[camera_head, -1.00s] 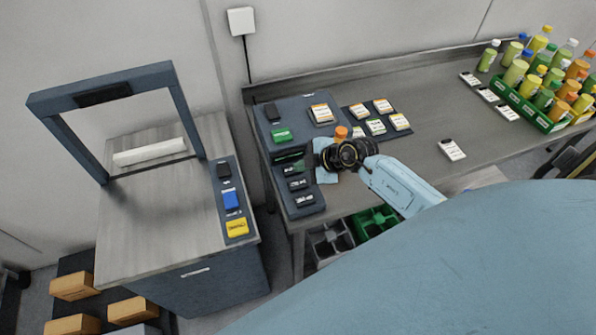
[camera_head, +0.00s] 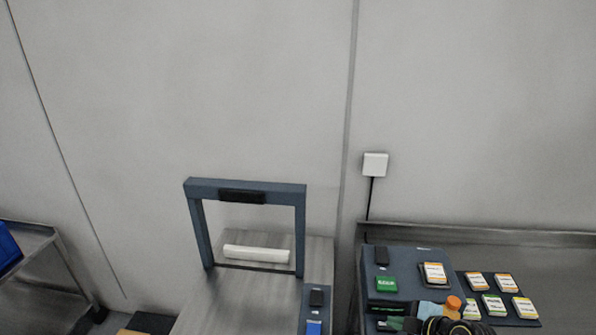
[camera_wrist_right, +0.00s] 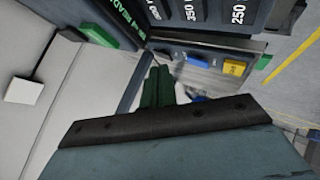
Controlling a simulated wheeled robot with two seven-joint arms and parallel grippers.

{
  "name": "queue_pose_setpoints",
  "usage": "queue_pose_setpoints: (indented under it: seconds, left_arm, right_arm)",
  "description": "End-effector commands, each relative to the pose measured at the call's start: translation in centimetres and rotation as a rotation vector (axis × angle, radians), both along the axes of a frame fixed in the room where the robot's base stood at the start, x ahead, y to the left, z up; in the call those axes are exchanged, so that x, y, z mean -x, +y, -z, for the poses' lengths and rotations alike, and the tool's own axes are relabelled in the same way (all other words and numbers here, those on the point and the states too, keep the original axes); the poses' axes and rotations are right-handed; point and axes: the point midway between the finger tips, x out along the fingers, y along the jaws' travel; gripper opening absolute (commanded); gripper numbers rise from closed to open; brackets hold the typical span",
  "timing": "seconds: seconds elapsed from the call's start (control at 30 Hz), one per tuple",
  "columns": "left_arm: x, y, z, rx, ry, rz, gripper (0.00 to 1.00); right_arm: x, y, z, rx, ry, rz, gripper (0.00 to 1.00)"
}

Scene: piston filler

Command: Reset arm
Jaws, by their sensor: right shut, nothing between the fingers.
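My right gripper (camera_head: 432,317) shows at the bottom edge of the head view, partly cut off, by the control box on the bench. In the right wrist view its dark green fingers (camera_wrist_right: 160,86) are shut together with nothing between them. They point toward the control box (camera_head: 408,262); whether they touch anything cannot be told. The box has a green button (camera_head: 386,284) and a black one, and the wrist view shows its keys with numbers such as 250 (camera_wrist_right: 238,12). An orange round part (camera_head: 453,302) shows beside my wrist. My left gripper is not in view.
A machine with a dark blue frame (camera_head: 247,190) and a white roller stands left of the bench. Small labelled cards (camera_head: 476,281) lie on a dark mat right of the box. A white wall box (camera_head: 375,164) with a cable hangs above. Bare wall fills the upper area.

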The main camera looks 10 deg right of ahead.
Motion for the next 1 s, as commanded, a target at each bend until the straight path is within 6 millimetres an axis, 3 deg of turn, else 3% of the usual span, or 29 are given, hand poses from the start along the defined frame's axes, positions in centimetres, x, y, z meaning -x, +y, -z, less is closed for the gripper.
queue_pose_setpoints:
  seconds: [0.1, 0.23, 0.4, 0.5, 0.63, 0.73, 0.87, 1.0]
  left_arm:
    - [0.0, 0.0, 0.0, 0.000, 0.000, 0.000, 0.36]
    - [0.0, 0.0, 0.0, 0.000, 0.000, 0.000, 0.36]
    - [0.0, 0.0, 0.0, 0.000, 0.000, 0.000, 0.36]
    - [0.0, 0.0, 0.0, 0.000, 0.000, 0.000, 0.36]
    - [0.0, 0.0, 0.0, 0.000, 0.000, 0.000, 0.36]
    - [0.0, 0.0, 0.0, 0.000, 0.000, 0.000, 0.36]
    - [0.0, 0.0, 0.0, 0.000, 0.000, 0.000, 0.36]
    - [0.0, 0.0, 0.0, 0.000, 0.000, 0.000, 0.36]
  right_arm:
    - [-0.6, 2.8, -3.5, -0.107, -0.181, 0.002, 0.00]
    - [-1.0, 4.6, -9.5, -0.251, -0.447, 0.098, 0.00]
    - [0.2, 2.7, -15.4, -0.381, -0.673, 0.383, 0.00]
    - [1.8, 0.4, -16.7, -0.417, -0.703, 0.598, 0.00]
    - [4.7, -2.2, -15.8, -0.423, -0.611, 0.877, 0.00]
    - [7.8, -3.1, -13.6, -0.400, -0.446, 1.053, 0.00]
    - [12.2, -2.2, -10.2, -0.352, -0.156, 1.181, 0.00]
    - [16.5, 0.2, -7.8, -0.306, 0.123, 1.193, 0.00]
